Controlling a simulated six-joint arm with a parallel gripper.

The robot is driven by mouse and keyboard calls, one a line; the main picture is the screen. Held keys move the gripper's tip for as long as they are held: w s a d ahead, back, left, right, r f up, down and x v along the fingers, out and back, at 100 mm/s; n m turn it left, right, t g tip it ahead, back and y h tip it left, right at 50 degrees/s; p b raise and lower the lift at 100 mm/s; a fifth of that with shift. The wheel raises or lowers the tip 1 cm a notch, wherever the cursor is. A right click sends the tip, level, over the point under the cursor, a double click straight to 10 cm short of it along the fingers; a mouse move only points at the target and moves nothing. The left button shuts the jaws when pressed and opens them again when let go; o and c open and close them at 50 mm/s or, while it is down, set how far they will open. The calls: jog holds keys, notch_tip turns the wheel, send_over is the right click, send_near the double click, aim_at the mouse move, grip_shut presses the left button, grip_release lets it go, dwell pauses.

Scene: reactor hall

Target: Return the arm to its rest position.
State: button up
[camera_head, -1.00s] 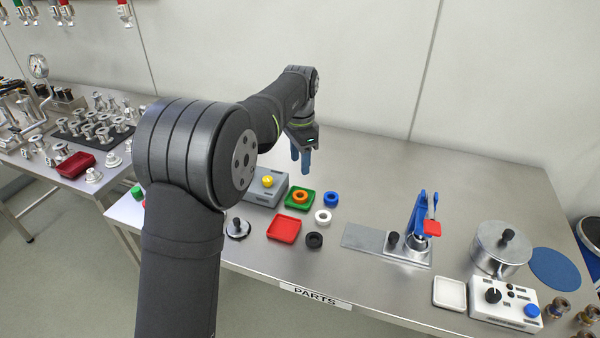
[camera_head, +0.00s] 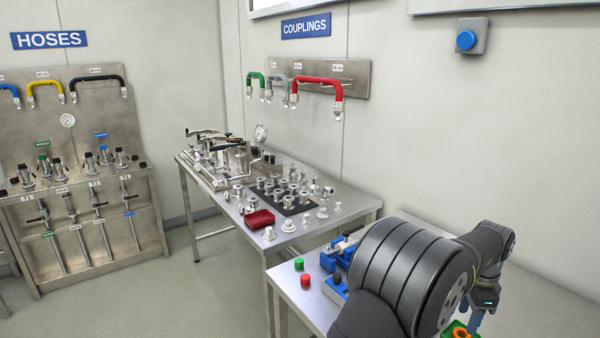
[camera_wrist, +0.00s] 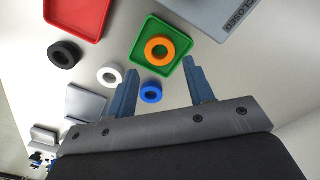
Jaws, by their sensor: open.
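My gripper (camera_wrist: 160,68) is open, with its two blue fingers apart and nothing between them. In the wrist view it is above the table, pointing toward a green tray (camera_wrist: 183,65) that holds an orange ring (camera_wrist: 160,40). A blue ring (camera_wrist: 151,97) lies near the fingers, with a white ring (camera_wrist: 110,75) and a black ring (camera_wrist: 64,60) to the left. In the head view my gripper (camera_head: 468,322) is at the lower right edge, and my arm hides much of the near table.
A red tray (camera_wrist: 78,15) and a grey box (camera_wrist: 215,12) marked CLOSED are near the rings.

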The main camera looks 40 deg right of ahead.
aim_at(463, 329)
notch_tip(463, 329, down, 5)
jog(key=shift+f, duration=0.2)
notch_tip(463, 329, up, 3)
jog(key=shift+f, duration=0.1)
jog(key=shift+r, duration=0.8)
